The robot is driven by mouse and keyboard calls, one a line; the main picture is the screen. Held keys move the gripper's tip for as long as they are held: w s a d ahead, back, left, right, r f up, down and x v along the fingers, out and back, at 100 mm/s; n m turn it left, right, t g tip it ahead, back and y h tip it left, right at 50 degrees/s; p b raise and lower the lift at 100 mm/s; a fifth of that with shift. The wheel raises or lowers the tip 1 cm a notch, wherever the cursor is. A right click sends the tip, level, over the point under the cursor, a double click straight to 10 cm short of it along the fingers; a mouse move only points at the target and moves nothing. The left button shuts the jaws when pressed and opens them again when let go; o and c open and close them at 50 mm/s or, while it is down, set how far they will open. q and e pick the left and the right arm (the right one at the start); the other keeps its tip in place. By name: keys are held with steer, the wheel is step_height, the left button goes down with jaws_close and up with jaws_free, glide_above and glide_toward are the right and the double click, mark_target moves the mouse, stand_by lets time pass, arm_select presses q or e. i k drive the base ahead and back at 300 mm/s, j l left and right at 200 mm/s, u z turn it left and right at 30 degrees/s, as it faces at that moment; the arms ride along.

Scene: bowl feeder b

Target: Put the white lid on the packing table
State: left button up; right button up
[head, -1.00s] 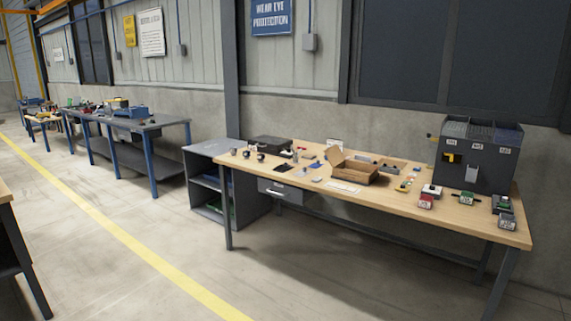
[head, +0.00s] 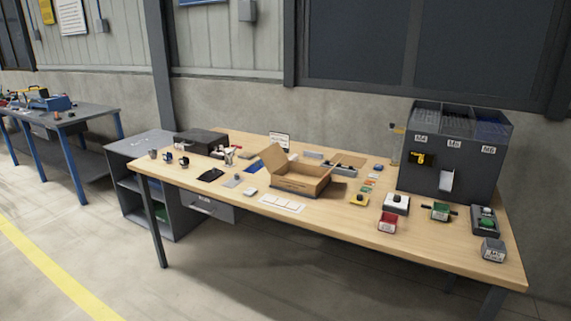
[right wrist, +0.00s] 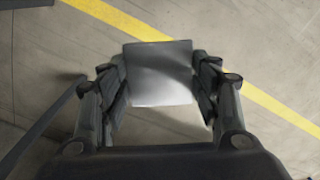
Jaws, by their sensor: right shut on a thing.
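My right gripper (right wrist: 161,88) shows in the right wrist view, shut on a flat, pale grey-white square plate, the white lid (right wrist: 160,62). The lid sits between the two fingers, above the concrete floor. A wooden-topped table (head: 340,222) fills the middle of the head view. It carries many small items and looks like the packing table, though no label confirms this. Neither gripper shows in the head view.
On the table are an open cardboard box (head: 300,184), a dark bin unit (head: 447,160), a black case (head: 200,141), a white card (head: 282,204) and several small devices. A grey shelf unit (head: 128,196) stands at its left end. The front strip of the tabletop is mostly clear.

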mark_target(351, 219)
steer(key=i+l, duration=0.5)
steer(key=i, duration=0.15)
steer(key=i+l, duration=0.5)
steer(key=i, duration=0.75)
steer(key=i+u, duration=0.05)
